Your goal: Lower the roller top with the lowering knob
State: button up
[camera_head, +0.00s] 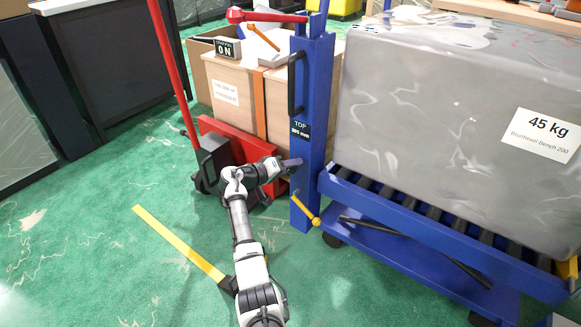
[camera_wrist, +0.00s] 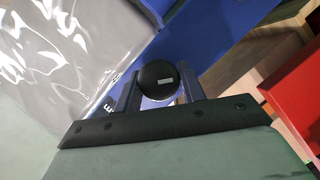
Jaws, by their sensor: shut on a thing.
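The lowering knob (camera_wrist: 158,78) is a round black knob with a small pale mark, between my two fingers in the wrist view. My gripper (camera_wrist: 160,88) is shut on it. In the head view my gripper (camera_head: 290,163) reaches the left side of the blue column (camera_head: 313,150), and the knob is hidden there. The column carries a "TOP" height label in mm, with the figure hard to read. The blue roller top (camera_head: 345,188) has dark rollers and bears a large grey wrapped load (camera_head: 440,110) marked 45 kg.
A yellow lever (camera_head: 305,211) sticks out low on the column. A black handle (camera_head: 296,85) is higher up. A red pallet truck (camera_head: 235,140) with cardboard boxes (camera_head: 232,75) stands behind my gripper. A yellow floor strip (camera_head: 175,243) and open green floor lie to the left.

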jog(key=n+h, duration=0.1)
jog(key=n, duration=0.1)
jog(key=n+h, duration=0.1)
jog(key=n, duration=0.2)
jog(key=shift+w+f+n+t+b, duration=0.1)
jog(key=shift+n+t+b, duration=0.2)
dwell(0.4)
jog(key=o, duration=1)
jog(key=shift+h, duration=0.3)
jog(key=shift+c, duration=0.2)
jog(key=p+v, duration=0.1)
jog(key=v, duration=1.2)
jog(key=shift+s+a+p, duration=0.2)
jog(key=shift+a+p, duration=0.15)
jog(key=shift+p, duration=0.05)
jog(key=shift+a, duration=0.1)
